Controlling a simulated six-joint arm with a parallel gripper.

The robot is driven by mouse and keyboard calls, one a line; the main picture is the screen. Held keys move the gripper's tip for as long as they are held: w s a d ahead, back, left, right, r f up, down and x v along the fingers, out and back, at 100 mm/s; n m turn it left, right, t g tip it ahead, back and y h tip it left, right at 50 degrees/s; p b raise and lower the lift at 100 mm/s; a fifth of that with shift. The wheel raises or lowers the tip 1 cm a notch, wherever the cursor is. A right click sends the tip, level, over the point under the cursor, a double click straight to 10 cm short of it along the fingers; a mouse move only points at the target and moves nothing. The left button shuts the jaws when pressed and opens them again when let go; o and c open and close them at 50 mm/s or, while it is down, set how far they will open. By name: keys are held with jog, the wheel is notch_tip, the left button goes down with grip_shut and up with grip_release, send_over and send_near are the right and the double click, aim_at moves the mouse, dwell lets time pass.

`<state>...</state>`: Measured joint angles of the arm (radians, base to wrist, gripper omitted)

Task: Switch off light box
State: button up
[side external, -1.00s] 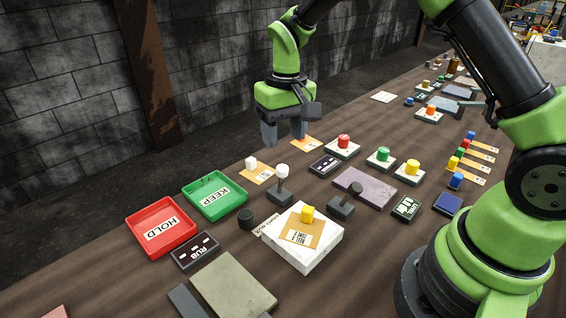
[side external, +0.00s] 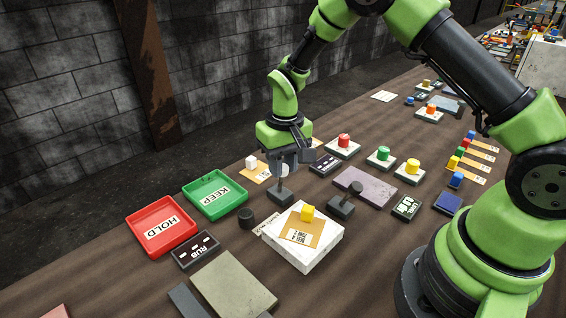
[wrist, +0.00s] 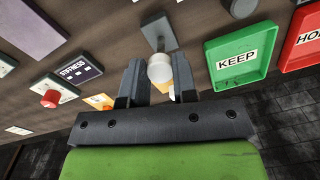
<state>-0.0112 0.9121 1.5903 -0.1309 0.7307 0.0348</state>
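A switch lever with a white ball knob (side external: 284,170) stands on a dark base (side external: 280,197). My gripper (side external: 289,166) is above it, pointing down, its fingers at the knob and partly hiding it. In the wrist view the fingers (wrist: 157,77) are apart, with the white knob (wrist: 160,69) between their tips; I cannot tell if they touch it. A white box (side external: 316,254) with a lit-looking top stands nearer the camera, bearing an orange card (side external: 299,236) and a yellow block (side external: 307,213). A small label strip beside the box is too small to read surely.
A second lever with a black knob (side external: 355,188) stands to the right. A black round knob (side external: 245,218) is left of the box. The green KEEP tray (side external: 188,203) and red HOLD tray (side external: 130,228) lie left. Coloured buttons, including a red one (side external: 344,140), stand behind right.

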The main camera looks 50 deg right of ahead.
jog(key=shift+s, duration=0.1)
grip_shut()
jog(key=shift+s+a+f+t, duration=0.1)
jog(key=shift+s+t, duration=0.3)
jog(key=shift+t, duration=0.15)
jog(key=shift+s+a+f+t, duration=0.1)
jog(key=shift+s+t, duration=0.25)
jog(key=shift+t, duration=0.2)
jog(key=shift+s+d+t, duration=0.1)
jog(key=shift+s+t, duration=0.1)
jog(key=shift+t, duration=0.2)
jog(key=o, duration=0.9)
grip_release()
jog(key=shift+d, duration=0.1)
jog(key=shift+o, duration=0.2)
jog(key=v, duration=1)
